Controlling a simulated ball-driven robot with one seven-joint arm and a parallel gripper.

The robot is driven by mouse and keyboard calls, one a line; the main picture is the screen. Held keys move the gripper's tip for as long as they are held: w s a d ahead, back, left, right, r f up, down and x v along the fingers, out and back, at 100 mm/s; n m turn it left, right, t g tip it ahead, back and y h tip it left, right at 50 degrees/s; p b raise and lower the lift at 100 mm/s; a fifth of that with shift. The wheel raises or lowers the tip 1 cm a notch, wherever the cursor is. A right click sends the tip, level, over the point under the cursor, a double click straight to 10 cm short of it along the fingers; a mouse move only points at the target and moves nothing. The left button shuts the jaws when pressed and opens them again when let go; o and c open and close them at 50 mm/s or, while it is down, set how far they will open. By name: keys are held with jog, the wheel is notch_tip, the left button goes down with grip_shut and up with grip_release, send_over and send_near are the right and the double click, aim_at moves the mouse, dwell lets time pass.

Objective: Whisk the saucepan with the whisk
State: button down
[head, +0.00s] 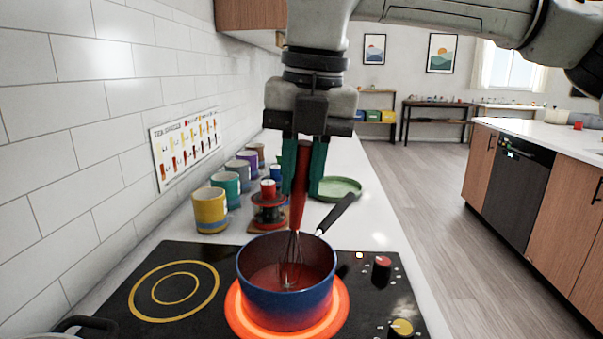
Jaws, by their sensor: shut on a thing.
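A blue saucepan (285,302) with a dark handle (336,214) stands on a glowing orange-red burner (340,309). Reddish contents show inside it. The whisk (299,190) has a red handle and wire loops (290,262). My gripper (303,185) is above the saucepan, its green fingers shut on the whisk's red handle. The whisk hangs nearly upright, with its loops inside the saucepan, over or in the contents. How deep the wire tips reach is hard to tell.
Several mugs, one of them yellow (210,209), line the wall side of the counter. A green plate (339,188) lies behind the saucepan. Knobs (381,270) sit at the cooktop's right. A dark pot handle (88,325) shows at bottom left. The left burner (173,291) is bare.

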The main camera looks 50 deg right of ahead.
jog(key=shift+r+p, duration=2.8)
jog(key=shift+r, duration=1.25)
notch_tip(320, 180, up, 5)
jog(key=p, duration=0.3)
jog(key=shift+p, duration=0.4)
jog(key=shift+r, duration=0.1)
